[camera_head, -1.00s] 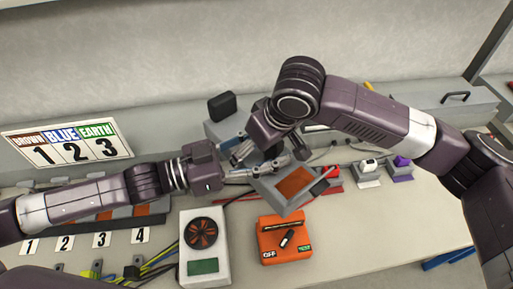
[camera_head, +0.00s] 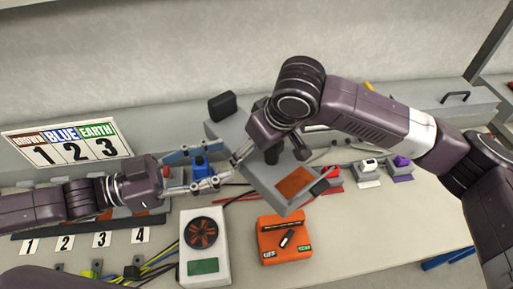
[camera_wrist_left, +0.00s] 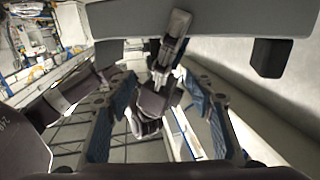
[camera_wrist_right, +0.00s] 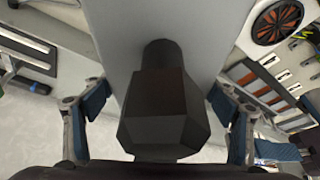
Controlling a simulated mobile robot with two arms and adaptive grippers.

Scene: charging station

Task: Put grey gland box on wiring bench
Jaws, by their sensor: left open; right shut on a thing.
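The grey gland box (camera_head: 262,178) is a long grey box with an orange panel and black glands, tilted in the middle of the head view. My right gripper (camera_wrist_right: 158,112) is shut on one black gland, which fills the middle of the right wrist view. In the head view my right wrist hides most of that grip. My left gripper (camera_head: 222,166) is open and empty, just left of the box. The box also crosses the top of the left wrist view (camera_wrist_left: 215,20), with another black gland (camera_wrist_left: 268,58). The wiring bench (camera_head: 380,225) lies below.
A grey device with a fan (camera_head: 203,248) and an orange box (camera_head: 284,238) stand on the bench front. White (camera_head: 369,167) and purple (camera_head: 401,163) items stand right. Bench space at right front is clear.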

